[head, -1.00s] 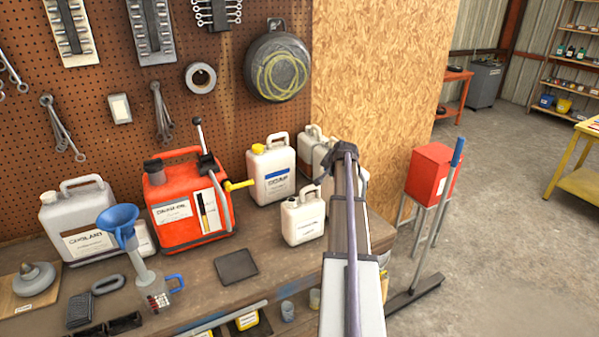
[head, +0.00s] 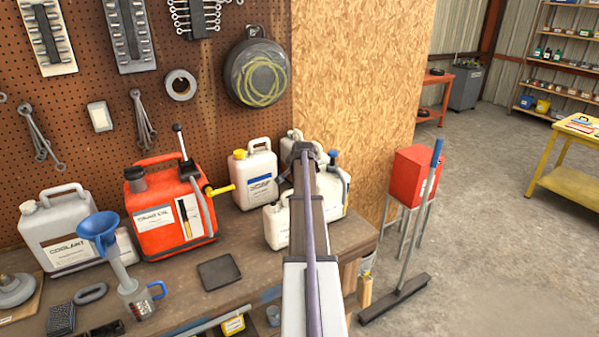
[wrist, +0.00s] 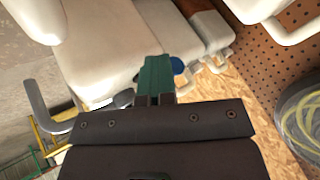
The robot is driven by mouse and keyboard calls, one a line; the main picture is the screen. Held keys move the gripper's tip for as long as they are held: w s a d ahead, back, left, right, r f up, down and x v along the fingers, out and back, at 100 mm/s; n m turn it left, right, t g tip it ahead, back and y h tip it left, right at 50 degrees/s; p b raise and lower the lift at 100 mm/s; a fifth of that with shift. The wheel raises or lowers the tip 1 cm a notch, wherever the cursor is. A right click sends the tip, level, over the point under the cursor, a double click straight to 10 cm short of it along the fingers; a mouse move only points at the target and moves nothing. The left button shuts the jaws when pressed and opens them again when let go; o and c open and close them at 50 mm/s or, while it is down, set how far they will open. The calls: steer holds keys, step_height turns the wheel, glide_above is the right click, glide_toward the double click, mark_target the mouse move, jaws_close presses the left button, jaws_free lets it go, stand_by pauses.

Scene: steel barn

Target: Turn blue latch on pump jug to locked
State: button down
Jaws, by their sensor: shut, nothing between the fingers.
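The white pump jug (head: 334,196) stands at the right end of the bench, partly hidden behind my arm. A blue part (head: 333,154) shows on its top and a grey hose hangs down its right side. In the wrist view the white jug body (wrist: 105,40) fills the upper left, and a round blue piece (wrist: 178,65), which looks like the latch, shows just right of the fingertips. My gripper (wrist: 155,70) has green fingers, shut and empty, close to the blue piece. I cannot tell whether they touch. In the head view the fingers are hidden behind my wrist.
White jugs (head: 253,178) crowd around my arm on the bench (head: 190,290). A red drain-oil can (head: 165,215) with a yellow spout stands further left. A grey hose (wrist: 48,118) curves at the left of the wrist view.

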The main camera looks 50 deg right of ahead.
steer(key=shift+w+r, duration=0.1)
steer(key=shift+w, duration=0.2)
steer(key=s+a+r+p, duration=0.2)
steer(key=a+r+p, duration=0.4)
steer(key=r+p, duration=0.1)
steer(key=shift+r+p, duration=0.25)
steer(key=shift+p, duration=0.2)
steer(key=shift+s+a, duration=0.1)
